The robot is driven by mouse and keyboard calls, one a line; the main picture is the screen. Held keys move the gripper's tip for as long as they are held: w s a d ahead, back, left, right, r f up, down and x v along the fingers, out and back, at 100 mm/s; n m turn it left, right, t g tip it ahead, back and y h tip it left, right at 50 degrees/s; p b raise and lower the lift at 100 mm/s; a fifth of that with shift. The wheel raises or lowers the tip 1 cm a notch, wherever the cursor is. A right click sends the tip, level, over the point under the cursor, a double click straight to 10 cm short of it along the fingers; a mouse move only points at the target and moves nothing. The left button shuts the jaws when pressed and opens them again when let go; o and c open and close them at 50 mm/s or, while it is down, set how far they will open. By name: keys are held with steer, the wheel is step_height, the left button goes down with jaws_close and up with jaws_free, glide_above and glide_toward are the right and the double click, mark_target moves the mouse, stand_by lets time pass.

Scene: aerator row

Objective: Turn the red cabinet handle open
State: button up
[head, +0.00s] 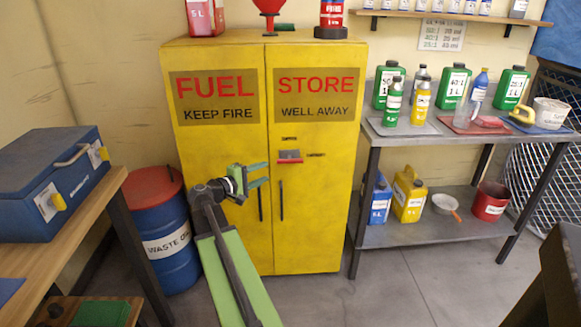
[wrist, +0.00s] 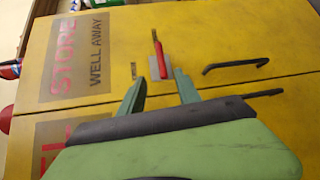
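The yellow cabinet (head: 316,205) has two closed doors. Its red handle (head: 290,155) lies horizontally on a small grey plate on the right door. In the wrist view the red handle (wrist: 160,58) points toward the top of the picture, toward one of two small labels. The writing on these labels is too small to read. My gripper (head: 267,173) is open and empty, in front of the cabinet, a little left of and below the handle. In the wrist view my gripper (wrist: 157,87) has its fingers apart, with the plate just beyond their tips. No contact with the handle is visible.
Two black vertical pulls (head: 281,201) (head: 260,202) flank the door seam below the handle. A blue waste drum (head: 165,230) stands left of the cabinet. A workbench with a blue toolbox (head: 55,180) is at left. A metal shelf table (head: 400,235) with bottles stands right.

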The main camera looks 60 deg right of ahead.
mark_target(289, 161)
steer(key=b+x, duration=0.2)
steer(key=x, duration=1.4)
steer(key=shift+a, duration=0.1)
steer(key=shift+c, duration=0.4)
jaws_close()
steer(key=shift+a, duration=0.25)
steer(key=shift+d+r, duration=0.1)
steer(key=shift+d, duration=0.05)
